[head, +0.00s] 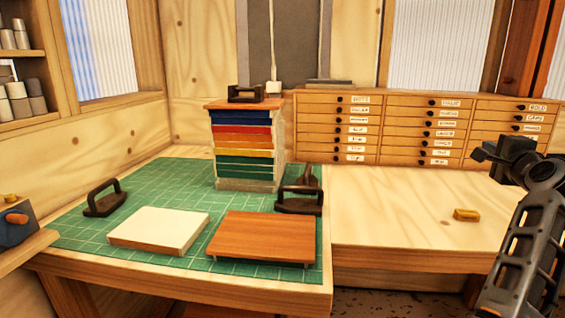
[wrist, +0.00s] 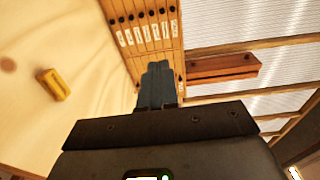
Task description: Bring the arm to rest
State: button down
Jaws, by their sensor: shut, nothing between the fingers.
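My gripper (head: 483,155) is raised at the right of the head view, above the bare right part of the bench and apart from everything on it. In the wrist view its fingers (wrist: 156,70) are together with nothing between them. My arm comes up from the lower right corner of the head view.
A green cutting mat (head: 190,185) bears a stack of coloured foil rolls or slabs (head: 245,140), a white board (head: 158,228), an orange-brown board (head: 262,235) and dark handled tools (head: 103,198). A yellow block (head: 466,215) lies below my gripper. Labelled drawers (head: 425,125) stand behind.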

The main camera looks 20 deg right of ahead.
jog(key=s+a+f+n+y, duration=0.1)
jog(key=s+a+f+n, duration=0.35)
jog(key=a+f, duration=0.35)
jog(key=s+a+f+n+y, duration=0.2)
jog(key=s+a+f+n, duration=0.2)
jog(key=a+f+n, duration=0.4)
jog(key=s+a+f+n+y, duration=0.1)
jog(key=s+a+f+n, duration=0.2)
jog(key=s+a+f, duration=0.35)
jog(key=s+a+n+y, duration=0.6)
jog(key=s+a+n, duration=0.3)
jog(key=s+a, duration=1.4)
jog(key=a, duration=0.2)
jog(key=shift+a+r+n, duration=0.35)
jog(key=shift+r, duration=0.05)
